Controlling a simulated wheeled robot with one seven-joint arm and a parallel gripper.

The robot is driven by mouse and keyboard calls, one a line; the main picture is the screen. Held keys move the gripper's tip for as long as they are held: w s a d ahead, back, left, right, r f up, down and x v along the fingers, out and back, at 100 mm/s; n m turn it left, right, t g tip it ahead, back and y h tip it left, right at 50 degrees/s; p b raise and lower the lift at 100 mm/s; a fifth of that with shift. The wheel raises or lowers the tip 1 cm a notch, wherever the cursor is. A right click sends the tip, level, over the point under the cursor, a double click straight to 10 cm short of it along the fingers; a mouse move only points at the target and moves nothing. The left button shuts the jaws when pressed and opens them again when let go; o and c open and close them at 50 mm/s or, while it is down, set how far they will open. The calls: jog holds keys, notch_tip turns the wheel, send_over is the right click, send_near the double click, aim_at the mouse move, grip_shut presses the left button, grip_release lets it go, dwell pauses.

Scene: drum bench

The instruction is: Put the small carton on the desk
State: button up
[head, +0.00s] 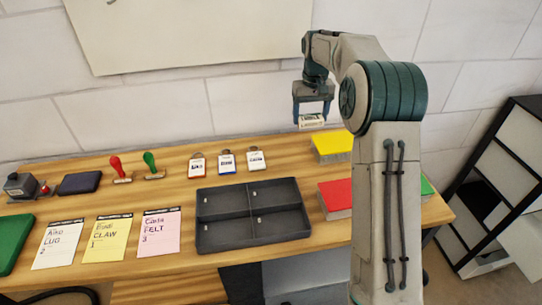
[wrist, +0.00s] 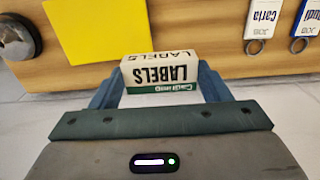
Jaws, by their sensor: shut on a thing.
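The small carton is a white box with a green band and the word LABELS (wrist: 160,72). It also shows in the head view (head: 311,121), held up in front of the wall. My gripper (head: 312,112) is shut on it, with a dark blue finger at each end of the carton in the wrist view (wrist: 160,85). The wooden desk (head: 345,232) spans the head view. In the picture the carton is above the yellow block and the desk's back edge; its exact height is unclear.
On the desk are a yellow block (head: 331,146), a red block (head: 336,196), a dark divided tray (head: 253,241), three badges, two stamps (head: 151,167), paper cards (head: 160,232) and a green pad (head: 14,242). My arm hides part of the right side. A shelf (head: 500,195) stands right.

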send_over(283, 160)
notch_tip(283, 160, down, 6)
jog(key=shift+w+d+r+p, duration=0.1)
jog(key=shift+w+r+p, duration=0.05)
jog(key=shift+r+p, duration=0.15)
jog(key=shift+f+p, duration=0.4)
jog(key=shift+f, duration=1.75)
jog(key=shift+f, duration=0.2)
jog(key=o, duration=0.7)
jog(key=shift+r, duration=0.1)
